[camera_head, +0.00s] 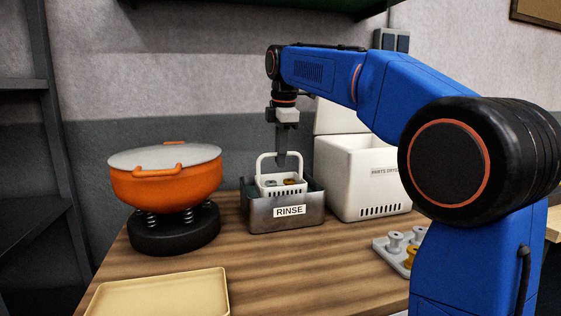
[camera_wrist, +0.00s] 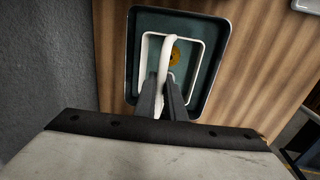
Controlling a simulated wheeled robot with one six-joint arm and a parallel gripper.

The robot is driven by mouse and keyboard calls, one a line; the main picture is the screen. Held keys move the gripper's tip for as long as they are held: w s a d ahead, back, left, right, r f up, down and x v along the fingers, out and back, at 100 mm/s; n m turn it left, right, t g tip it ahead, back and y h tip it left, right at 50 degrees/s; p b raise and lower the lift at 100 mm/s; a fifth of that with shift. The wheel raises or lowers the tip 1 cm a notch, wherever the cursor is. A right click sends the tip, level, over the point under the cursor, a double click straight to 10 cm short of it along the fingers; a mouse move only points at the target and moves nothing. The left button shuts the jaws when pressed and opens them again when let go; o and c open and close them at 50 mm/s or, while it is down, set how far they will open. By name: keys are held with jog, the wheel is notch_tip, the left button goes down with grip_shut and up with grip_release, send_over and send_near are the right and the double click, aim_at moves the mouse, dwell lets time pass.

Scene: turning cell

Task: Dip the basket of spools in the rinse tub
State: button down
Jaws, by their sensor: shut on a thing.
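The white basket (camera_head: 269,184) with its arched handle is partly down inside the grey rinse tub (camera_head: 272,220), which is labelled RINSE. Spools, one orange-yellow (camera_head: 290,181) and at least one grey, show inside the basket. My gripper (camera_head: 281,162) is above the tub, shut on the basket's handle. In the wrist view the fingers (camera_wrist: 164,98) close on the white handle (camera_wrist: 167,55), with the basket's rim (camera_wrist: 145,50) inside the tub's rim (camera_wrist: 221,40). The basket's lower part is hidden by the tub wall.
A white parts dryer (camera_head: 345,190) with its lid raised stands right of the tub. An orange lidded bowl (camera_head: 165,185) on a black springed base stands left. A grey rack (camera_head: 395,250) with spools and an empty yellow tray (camera_head: 160,295) lie nearer the front.

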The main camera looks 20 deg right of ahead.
jog(key=shift+r, duration=3.5)
jog(key=shift+r, duration=1.5)
